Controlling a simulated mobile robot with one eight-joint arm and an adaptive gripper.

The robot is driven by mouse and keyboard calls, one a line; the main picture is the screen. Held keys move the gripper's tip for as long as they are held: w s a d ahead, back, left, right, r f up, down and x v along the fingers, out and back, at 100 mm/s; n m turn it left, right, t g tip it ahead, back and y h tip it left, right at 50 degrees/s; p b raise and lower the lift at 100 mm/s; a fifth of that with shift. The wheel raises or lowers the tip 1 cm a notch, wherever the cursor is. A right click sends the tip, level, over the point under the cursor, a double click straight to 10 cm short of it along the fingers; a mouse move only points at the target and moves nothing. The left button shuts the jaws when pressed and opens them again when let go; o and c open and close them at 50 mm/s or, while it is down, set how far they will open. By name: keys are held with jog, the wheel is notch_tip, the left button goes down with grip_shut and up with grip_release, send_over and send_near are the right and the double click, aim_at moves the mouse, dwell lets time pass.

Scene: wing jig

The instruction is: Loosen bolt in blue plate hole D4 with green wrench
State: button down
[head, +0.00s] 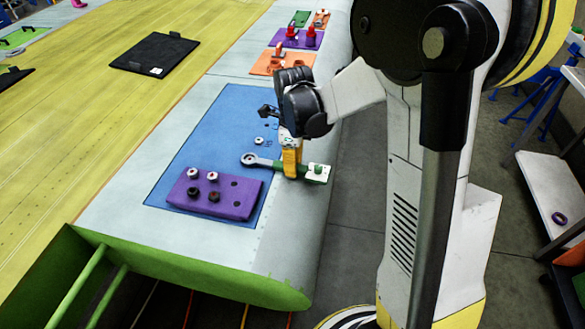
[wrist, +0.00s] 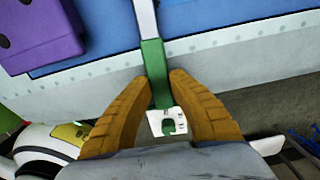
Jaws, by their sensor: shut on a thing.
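My gripper (head: 291,163) is shut on the green wrench (head: 315,174), over the right edge of the wing. In the wrist view, both yellow fingers of my gripper (wrist: 158,82) press on the green handle (wrist: 153,62). A white tag sits at the handle's near end. The wrench's grey ring head points left over the blue plate (head: 200,130), near the purple block. A small white bolt-like piece (head: 260,140) shows on the plate behind the ring. I cannot read hole labels, so I cannot tell which hole is D4.
A purple block (head: 238,205) with several bolts or holes lies on the near part of the blue plate. Orange (head: 270,66) and purple trays with parts stand farther back. A black mat (head: 150,52) lies on the yellow surface. A white shelf (head: 550,170) stands right.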

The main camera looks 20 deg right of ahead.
jog(key=shift+w+d+r+n, duration=0.1)
jog(key=shift+w+d+n, duration=0.4)
jog(key=shift+w+n, duration=0.25)
jog(key=shift+w+d+n, duration=0.3)
jog(key=shift+w+n, duration=0.25)
jog(key=shift+n, duration=0.05)
jog(key=shift+w+d+n, duration=0.25)
jog(key=shift+w+n, duration=0.3)
jog(key=shift+r, duration=0.1)
jog(key=shift+w, duration=0.1)
jog(key=shift+w+d+n+b, duration=0.15)
jog(key=shift+w+n+b, duration=0.05)
jog(key=shift+w+n, duration=0.35)
jog(key=shift+w+d+n+b, duration=0.15)
jog(key=shift+w+n+b, duration=0.05)
jog(key=shift+w+n, duration=0.35)
jog(key=shift+r, duration=0.1)
